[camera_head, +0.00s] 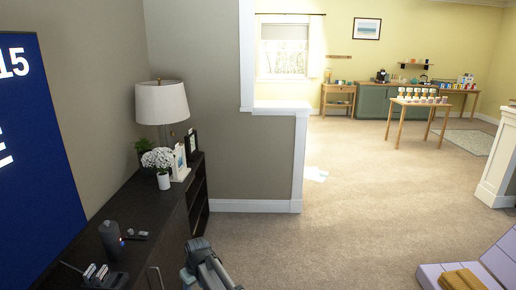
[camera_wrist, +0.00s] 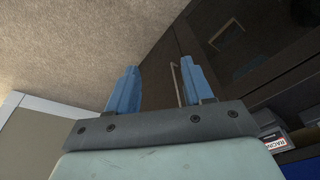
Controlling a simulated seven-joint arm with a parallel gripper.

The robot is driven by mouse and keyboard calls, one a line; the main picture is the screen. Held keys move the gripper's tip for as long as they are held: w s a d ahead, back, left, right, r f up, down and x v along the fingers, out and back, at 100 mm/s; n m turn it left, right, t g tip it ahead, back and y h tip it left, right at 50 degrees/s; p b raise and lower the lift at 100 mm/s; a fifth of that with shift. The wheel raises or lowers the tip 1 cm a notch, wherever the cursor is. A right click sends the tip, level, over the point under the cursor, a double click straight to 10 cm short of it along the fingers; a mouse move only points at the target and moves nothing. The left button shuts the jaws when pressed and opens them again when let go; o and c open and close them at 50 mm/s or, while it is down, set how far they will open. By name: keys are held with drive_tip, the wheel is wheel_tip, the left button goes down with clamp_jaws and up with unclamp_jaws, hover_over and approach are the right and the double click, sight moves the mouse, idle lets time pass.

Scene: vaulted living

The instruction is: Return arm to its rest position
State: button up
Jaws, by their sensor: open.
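My gripper (camera_wrist: 160,90) shows in the wrist view with its two blue fingers spread apart. It is open, and nothing is between the fingers. A dark cabinet front with a thin metal handle (camera_wrist: 176,82) lies beyond the fingers in that view. In the head view, part of my arm shows at the bottom centre, beside the front of the dark cabinet (camera_head: 166,222). The fingertips cannot be made out in the head view.
On the cabinet stand a lamp (camera_head: 160,103), a white flower pot (camera_head: 163,180), picture frames, a dark cylinder (camera_head: 111,238) and small devices. A purple seat (camera_head: 436,274) with a mustard cushion (camera_head: 462,280) is at lower right. Carpet (camera_head: 330,235) between is clear.

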drive_tip(key=s+d+f+m+h, duration=0.1)
drive_tip(key=d+f+m, duration=0.15)
drive_tip(key=d, duration=0.85)
drive_tip(key=s+d+f+m, duration=0.1)
drive_tip(key=d+f+m, duration=0.15)
drive_tip(key=d, duration=0.85)
drive_tip(key=s+d+f+m+g+h, duration=0.15)
drive_tip(key=s+d, duration=0.35)
drive_tip(key=d, duration=0.5)
drive_tip(key=s+d+f+m+y, duration=0.1)
drive_tip(key=s+d+f+m, duration=0.3)
drive_tip(key=d, duration=0.5)
drive_tip(key=s+f+g, duration=0.2)
drive_tip(key=s+f, duration=0.4)
drive_tip(key=s, duration=0.4)
drive_tip(key=s+f+g, duration=0.2)
drive_tip(key=s+f, duration=0.5)
drive_tip(key=s, duration=0.3)
drive_tip(key=s+f+n+g, duration=0.1)
drive_tip(key=s+f+g, duration=0.1)
drive_tip(key=s+f, duration=0.4)
drive_tip(key=s, duration=0.5)
drive_tip(key=shift+f, duration=0.4)
drive_tip(key=shift+w+g+h, duration=0.1)
drive_tip(key=shift+g+h, duration=0.15)
